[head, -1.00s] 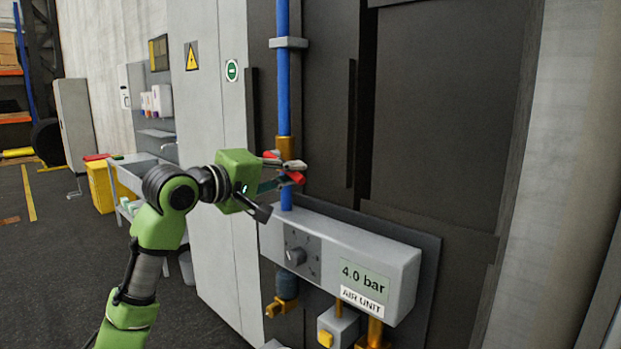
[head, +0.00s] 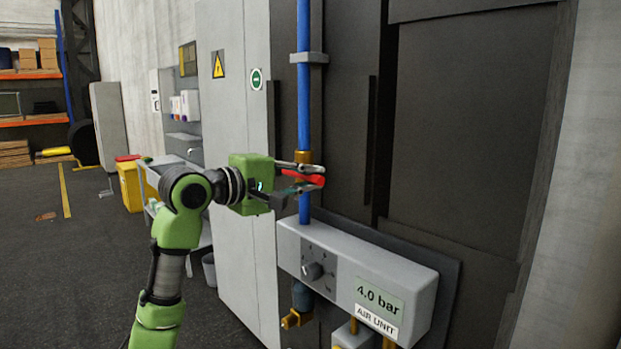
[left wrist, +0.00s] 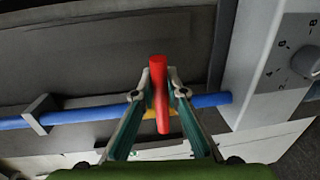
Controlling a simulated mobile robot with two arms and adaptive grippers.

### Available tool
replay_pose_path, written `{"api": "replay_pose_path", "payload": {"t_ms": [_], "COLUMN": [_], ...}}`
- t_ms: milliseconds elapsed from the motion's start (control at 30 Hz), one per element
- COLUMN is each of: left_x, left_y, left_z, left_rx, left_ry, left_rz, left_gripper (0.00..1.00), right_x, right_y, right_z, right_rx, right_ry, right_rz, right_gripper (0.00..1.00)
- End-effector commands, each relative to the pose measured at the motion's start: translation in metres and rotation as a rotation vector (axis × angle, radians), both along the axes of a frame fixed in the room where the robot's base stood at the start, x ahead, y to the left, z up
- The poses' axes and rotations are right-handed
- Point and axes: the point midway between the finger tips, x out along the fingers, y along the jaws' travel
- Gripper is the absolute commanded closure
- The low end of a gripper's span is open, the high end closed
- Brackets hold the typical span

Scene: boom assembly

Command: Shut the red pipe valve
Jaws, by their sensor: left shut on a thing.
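The red valve handle (head: 312,179) is at the brass valve body (head: 303,157) on the upright blue pipe (head: 304,105). My left gripper (head: 310,174) is shut on the handle, with its fingers reaching in from the left in front of the pipe. In the left wrist view the red handle (left wrist: 160,95) lies between the two fingers and crosses the line of the blue pipe (left wrist: 80,116) nearly at right angles. The fingers hide part of the valve body. My right gripper is not in view.
The grey air unit box (head: 410,275) with a dial (head: 312,271) and a "4.0 bar" label sits just below the valve. A pipe bracket (head: 309,58) is above it. Dark panels stand behind. A cart and yellow bin (head: 130,187) are at the left.

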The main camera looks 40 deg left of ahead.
Motion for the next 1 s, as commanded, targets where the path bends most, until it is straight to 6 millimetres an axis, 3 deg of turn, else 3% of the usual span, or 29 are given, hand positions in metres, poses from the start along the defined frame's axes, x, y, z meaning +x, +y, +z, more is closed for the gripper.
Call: {"api": "replay_pose_path", "payload": {"t_ms": [67, 100, 167, 633, 1000], "left_x": [0.000, 0.000, 0.000, -0.009, -0.077], "left_y": [0.001, 0.001, 0.001, 0.001, 0.007], "left_z": [0.002, 0.002, 0.002, 0.002, 0.009], "left_rx": [-0.003, -0.003, -0.003, 0.000, -0.001], "left_ry": [-0.005, -0.005, -0.005, -0.003, -0.004], "left_rz": [0.001, 0.001, 0.001, 0.002, 0.003], "left_gripper": [1.00, 0.85, 0.70, 0.70, 0.70], "right_x": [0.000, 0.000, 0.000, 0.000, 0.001], "right_y": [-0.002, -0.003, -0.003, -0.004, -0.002], "right_z": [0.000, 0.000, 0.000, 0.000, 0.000], "right_rx": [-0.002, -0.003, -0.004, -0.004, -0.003], "right_ry": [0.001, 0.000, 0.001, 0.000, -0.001], "right_rz": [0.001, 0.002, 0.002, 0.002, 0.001], "right_gripper": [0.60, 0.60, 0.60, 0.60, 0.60]}}
